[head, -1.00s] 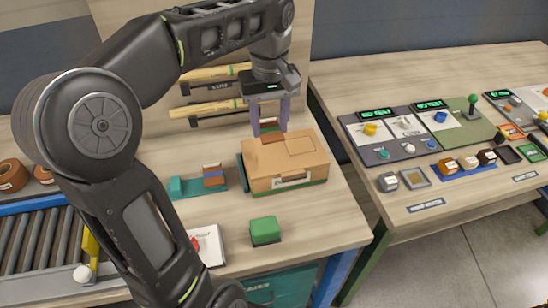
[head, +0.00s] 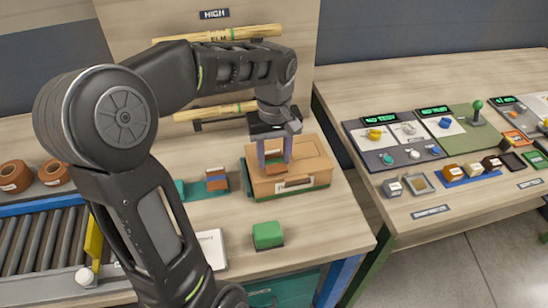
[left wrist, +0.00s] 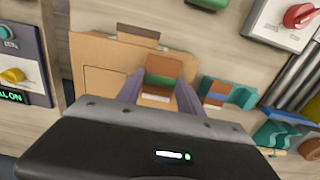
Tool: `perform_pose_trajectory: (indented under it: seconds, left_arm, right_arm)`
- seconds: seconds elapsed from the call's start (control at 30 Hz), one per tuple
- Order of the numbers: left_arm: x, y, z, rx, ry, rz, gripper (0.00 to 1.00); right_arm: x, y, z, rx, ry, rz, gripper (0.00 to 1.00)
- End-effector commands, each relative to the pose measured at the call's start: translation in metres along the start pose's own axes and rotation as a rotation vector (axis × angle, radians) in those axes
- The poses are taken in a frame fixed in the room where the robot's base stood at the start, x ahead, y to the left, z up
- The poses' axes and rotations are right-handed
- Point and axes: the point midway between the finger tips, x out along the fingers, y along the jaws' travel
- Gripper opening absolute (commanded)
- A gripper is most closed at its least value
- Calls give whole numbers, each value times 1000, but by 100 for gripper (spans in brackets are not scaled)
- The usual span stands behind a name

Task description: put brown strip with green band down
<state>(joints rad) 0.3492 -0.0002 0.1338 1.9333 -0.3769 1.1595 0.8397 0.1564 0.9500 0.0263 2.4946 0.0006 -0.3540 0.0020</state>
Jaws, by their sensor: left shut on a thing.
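My left gripper (head: 274,160) points down and is shut on the brown strip with green band (head: 275,168). In the left wrist view the strip (left wrist: 164,66) sits between the two purple fingers, with its green band nearer the gripper. I cannot tell whether the strip touches the box. My right gripper is in neither view.
A teal holder (head: 193,190) with a brown and blue strip (head: 217,179) stands left of the box. A green block (head: 267,235) sits in front. Control panels fill the bench at right. Rollers (head: 45,245) lie at left. Bench between holder and green block is clear.

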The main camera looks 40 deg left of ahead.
Motion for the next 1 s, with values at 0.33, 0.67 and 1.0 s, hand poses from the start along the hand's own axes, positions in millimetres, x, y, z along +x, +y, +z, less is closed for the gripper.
perform_pose_trajectory:
  seconds: [0.33, 0.67, 1.0]
  left_arm:
    - [12, 0, 0, -1, -1, 0, 7]
    - [24, 0, 1, 0, -5, -2, 7]
    - [29, -1, 3, -2, -12, -5, 53]
  right_arm:
    - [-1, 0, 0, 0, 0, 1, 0]
    - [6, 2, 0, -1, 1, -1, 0]
    - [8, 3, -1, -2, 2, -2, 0]
